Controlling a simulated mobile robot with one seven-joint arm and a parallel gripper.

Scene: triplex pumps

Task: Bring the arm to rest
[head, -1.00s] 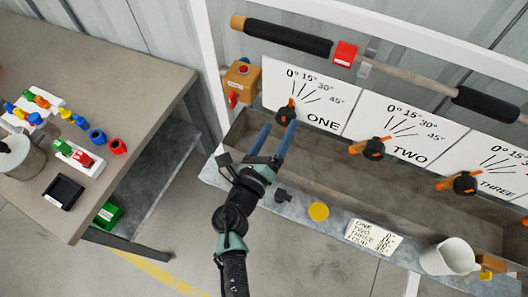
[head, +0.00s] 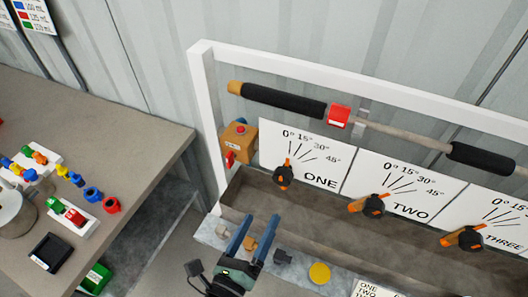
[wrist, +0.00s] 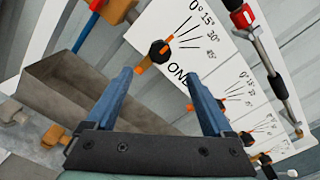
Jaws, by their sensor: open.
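My gripper (head: 254,238) is at the bottom middle of the head view, over the front edge of the grey trough. Its two blue fingers are apart with nothing between them. In the wrist view my gripper (wrist: 166,88) also shows open and empty. Dial ONE (head: 284,174) is beyond the fingertips, with its orange pointer near 0°. It also shows in the wrist view (wrist: 158,53), apart from the fingers. Dial TWO (head: 373,205) and dial THREE (head: 466,238) are further right, their orange handles turned to the left.
A grey trough (head: 330,225) runs below the dial plates. A black-gripped bar (head: 287,40) with a red block (head: 338,115) spans above them. An orange box (head: 238,137) is left of ONE. A yellow disc (head: 319,273) is on the front ledge. A workbench (head: 130,140) with coloured fittings is at left.

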